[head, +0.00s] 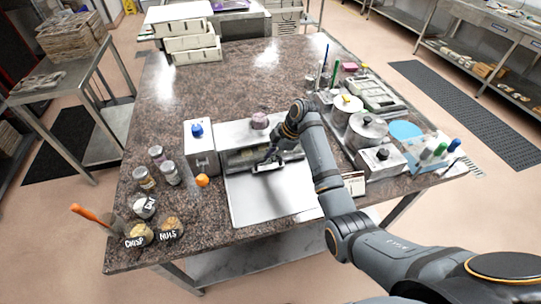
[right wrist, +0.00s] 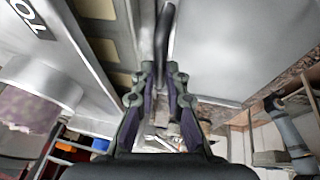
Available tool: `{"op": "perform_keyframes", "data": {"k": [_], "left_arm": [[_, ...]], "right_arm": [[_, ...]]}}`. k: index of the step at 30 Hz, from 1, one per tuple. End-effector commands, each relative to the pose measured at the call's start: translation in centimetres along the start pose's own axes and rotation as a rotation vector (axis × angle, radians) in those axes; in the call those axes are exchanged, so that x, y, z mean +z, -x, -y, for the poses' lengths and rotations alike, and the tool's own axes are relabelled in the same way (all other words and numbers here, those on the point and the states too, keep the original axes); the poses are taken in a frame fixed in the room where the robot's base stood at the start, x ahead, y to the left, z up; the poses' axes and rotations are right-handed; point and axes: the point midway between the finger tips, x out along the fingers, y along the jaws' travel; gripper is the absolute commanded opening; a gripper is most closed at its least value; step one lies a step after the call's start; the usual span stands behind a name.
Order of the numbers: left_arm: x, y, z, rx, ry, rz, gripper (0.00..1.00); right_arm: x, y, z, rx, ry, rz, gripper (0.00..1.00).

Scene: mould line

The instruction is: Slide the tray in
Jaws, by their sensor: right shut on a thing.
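A steel unit (head: 236,133) stands near the middle of the stone-topped table, with a purple-topped knob on it. A flat silver plate (head: 262,205) extends from its front towards me; it also shows in the right wrist view (right wrist: 235,45). Pale mould cavities (right wrist: 105,50) show on the left in the right wrist view. My right gripper (head: 272,160) is at the unit's front edge, above the plate. It is shut on a dark handle (right wrist: 163,35), between its fingertips in the right wrist view. I cannot tell which part the handle joins. My left gripper is not in view.
A white box with a blue knob (head: 198,148) and an orange ball (head: 202,181) stand left of the plate. Several jars (head: 170,172) stand further left. Lidded steel pots (head: 366,128) crowd the right side.

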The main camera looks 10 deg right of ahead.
Motion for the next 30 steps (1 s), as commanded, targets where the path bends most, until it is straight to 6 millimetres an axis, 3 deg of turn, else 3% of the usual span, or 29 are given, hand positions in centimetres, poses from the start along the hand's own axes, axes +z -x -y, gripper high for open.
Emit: {"op": "perform_keyframes", "data": {"k": [2, 3, 8, 16, 19, 30], "left_arm": [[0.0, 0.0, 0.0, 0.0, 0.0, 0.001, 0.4], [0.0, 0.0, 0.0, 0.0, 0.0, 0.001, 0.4], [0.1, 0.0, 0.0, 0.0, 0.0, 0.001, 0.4], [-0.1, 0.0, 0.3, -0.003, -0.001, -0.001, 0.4], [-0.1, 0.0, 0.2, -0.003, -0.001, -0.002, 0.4], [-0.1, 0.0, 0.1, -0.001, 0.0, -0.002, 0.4]], "right_arm": [[0.1, 0.4, -0.5, 0.016, 0.002, 0.005, 0.0], [0.1, 0.4, -0.5, 0.016, 0.003, 0.005, 0.17], [0.0, 0.3, -0.4, 0.013, 0.002, 0.004, 0.36], [0.0, 0.3, -0.2, 0.009, 0.001, 0.002, 0.36], [0.0, 1.1, -0.3, 0.01, 0.001, 0.002, 0.36], [0.1, 9.5, -0.3, 0.012, 0.002, 0.004, 0.36]]}}
